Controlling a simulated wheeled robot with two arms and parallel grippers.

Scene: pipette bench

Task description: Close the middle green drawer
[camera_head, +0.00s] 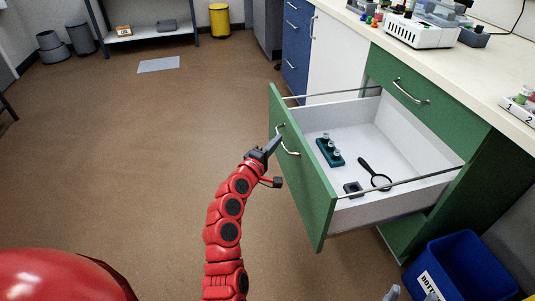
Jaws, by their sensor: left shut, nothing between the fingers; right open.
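The middle green drawer (305,185) is pulled well out of the green cabinet (450,115), below a closed green top drawer (395,70). Its front carries a curved metal handle (289,150). Inside the white drawer tray (375,140) lie a dark green rack with small vials (330,152), a black magnifying glass (377,177) and a small dark block (352,189). My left gripper (275,143) is shut and empty, its tip at the drawer front by the handle; I cannot tell whether it touches. My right gripper (411,293) shows only grey fingertips at the bottom edge, apart.
A blue bin (460,265) stands on the floor right of the drawer. The bench top (465,65) above holds a white device (415,30) and a numbered rack (520,105). Blue drawers (296,50) stand behind.

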